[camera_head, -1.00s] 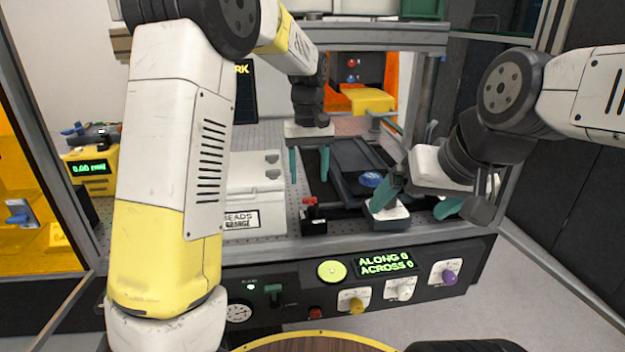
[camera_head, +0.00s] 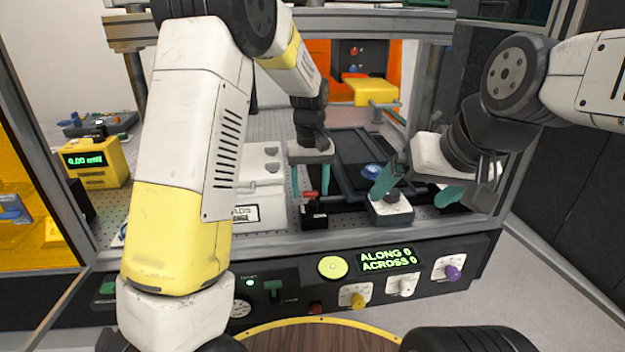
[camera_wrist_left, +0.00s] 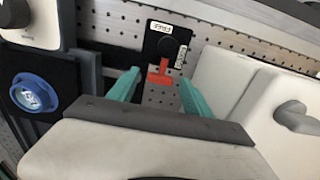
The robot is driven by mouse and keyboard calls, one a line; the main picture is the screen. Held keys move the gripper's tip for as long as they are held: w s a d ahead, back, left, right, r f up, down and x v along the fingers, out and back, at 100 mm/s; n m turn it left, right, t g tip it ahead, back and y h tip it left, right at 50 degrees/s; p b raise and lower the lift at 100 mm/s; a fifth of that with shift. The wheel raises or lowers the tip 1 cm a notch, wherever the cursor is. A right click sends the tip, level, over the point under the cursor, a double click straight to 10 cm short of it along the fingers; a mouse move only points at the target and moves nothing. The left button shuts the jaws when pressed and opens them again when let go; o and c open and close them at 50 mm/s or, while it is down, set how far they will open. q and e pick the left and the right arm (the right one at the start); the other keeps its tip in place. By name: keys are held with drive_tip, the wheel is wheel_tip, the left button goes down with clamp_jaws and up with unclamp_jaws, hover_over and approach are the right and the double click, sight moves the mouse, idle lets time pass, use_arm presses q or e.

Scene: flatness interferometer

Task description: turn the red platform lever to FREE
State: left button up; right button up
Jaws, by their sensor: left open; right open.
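The red platform lever (camera_head: 310,194) sits on a small black block (camera_head: 315,220) at the front of the bench. In the left wrist view, the lever (camera_wrist_left: 160,77) sticks out below a round black pivot on a black plate (camera_wrist_left: 154,45). A white label reading FREE (camera_wrist_left: 160,27) is at the plate's upper left; another label (camera_wrist_left: 180,58), too small to read, is right of the lever. My left gripper (camera_head: 311,192) is open, with its teal fingers on either side of the lever; contact is not visible. My right gripper (camera_head: 421,190) is open, around or above a grey pedestal box (camera_head: 390,212).
A white case (camera_head: 262,185) stands close left of the left gripper. A dark stage (camera_head: 365,150) lies behind, with a blue disc (camera_head: 373,171) near the right gripper. The front panel (camera_head: 330,285) carries knobs and a display reading ALONG 0, ACROSS 0.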

use_arm(q)
clamp_jaws()
